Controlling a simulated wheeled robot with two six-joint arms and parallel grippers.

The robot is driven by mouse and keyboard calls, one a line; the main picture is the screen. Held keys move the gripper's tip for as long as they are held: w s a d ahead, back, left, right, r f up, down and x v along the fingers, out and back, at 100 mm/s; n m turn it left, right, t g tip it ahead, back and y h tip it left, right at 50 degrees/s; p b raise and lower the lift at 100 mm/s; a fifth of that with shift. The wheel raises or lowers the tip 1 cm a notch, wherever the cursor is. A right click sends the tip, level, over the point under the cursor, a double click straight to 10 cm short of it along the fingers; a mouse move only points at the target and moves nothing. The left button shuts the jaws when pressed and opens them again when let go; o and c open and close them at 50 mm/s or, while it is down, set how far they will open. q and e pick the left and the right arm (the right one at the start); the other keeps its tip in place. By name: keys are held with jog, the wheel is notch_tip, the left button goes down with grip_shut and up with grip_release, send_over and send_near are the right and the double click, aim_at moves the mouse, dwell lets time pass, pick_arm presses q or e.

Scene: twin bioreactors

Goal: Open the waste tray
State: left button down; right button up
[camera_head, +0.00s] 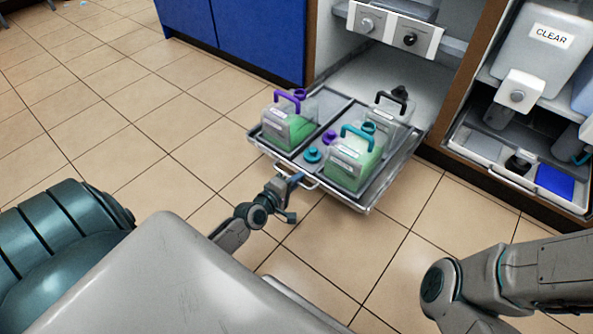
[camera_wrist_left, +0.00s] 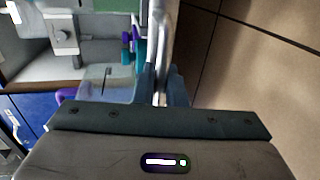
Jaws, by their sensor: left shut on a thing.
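The waste tray (camera_head: 347,201) is a metal tray drawn out of the open cabinet over the tiled floor. It holds bottles with purple, teal and black handles, some with green liquid, and loose purple and teal caps. My left gripper (camera_head: 296,181) is at the tray's front edge, shut on its handle (camera_head: 307,184). In the left wrist view, the left fingers (camera_wrist_left: 160,88) close around the pale metal handle bar, and the tray's contents show beside it. My right arm comes in at lower right, but its gripper is out of view.
A second tray (camera_head: 474,157) sits in the bay at right, below a container (camera_head: 541,40) marked CLEAR. Dials (camera_head: 390,28) are above the drawn-out tray. A blue cabinet (camera_head: 255,38) stands at left. The floor (camera_head: 130,120) at left is clear.

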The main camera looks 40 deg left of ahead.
pick_arm(q)
jog(key=c, duration=1.6)
grip_release()
jog(key=p+v, duration=0.1)
jog(key=v, duration=1)
jog(key=shift+a+p, duration=0.15)
jog(key=shift+p, duration=0.25)
jog(key=shift+w, duration=0.1)
